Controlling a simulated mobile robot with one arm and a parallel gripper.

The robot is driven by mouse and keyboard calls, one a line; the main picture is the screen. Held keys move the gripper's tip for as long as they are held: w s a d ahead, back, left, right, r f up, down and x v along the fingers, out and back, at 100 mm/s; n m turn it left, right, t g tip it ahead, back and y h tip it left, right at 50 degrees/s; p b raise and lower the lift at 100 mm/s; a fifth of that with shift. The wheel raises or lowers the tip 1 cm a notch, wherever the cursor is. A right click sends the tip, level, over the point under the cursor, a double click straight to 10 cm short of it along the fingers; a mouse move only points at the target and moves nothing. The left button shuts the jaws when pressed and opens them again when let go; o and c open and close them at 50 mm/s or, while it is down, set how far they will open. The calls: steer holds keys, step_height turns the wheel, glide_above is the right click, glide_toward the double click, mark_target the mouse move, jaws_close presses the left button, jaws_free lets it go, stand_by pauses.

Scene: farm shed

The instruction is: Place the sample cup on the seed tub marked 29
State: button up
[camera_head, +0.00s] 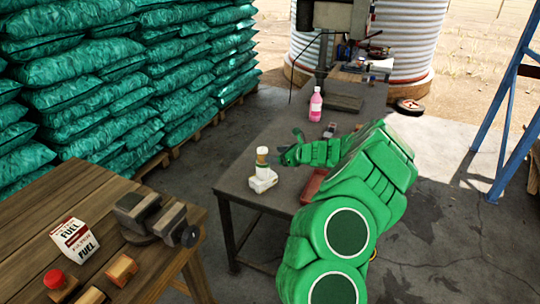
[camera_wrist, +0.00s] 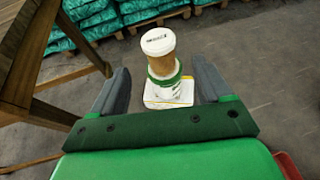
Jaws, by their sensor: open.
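A small cup with a brown body and white lid (camera_head: 262,151) stands upright on a white piece with a green band (camera_wrist: 165,84), above a pale squarish base (camera_head: 263,182). The stack is near the left edge of the grey table. In the wrist view the lidded cup (camera_wrist: 160,42) rises in the middle, beyond and between my fingers. My gripper (camera_head: 289,147) is open and empty, just right of the stack in the head view. Its two dark fingers flank the stack in the wrist view (camera_wrist: 160,78). I cannot read a number 29 on anything.
A pink bottle (camera_head: 316,104) and a drill press (camera_head: 322,60) stand farther back on the grey table (camera_head: 285,130). A red tray (camera_head: 313,186) is partly hidden by my arm. A wooden bench (camera_head: 35,215) with a vise (camera_head: 150,216) is at left.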

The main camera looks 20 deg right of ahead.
steer(key=shift+v, duration=1.15)
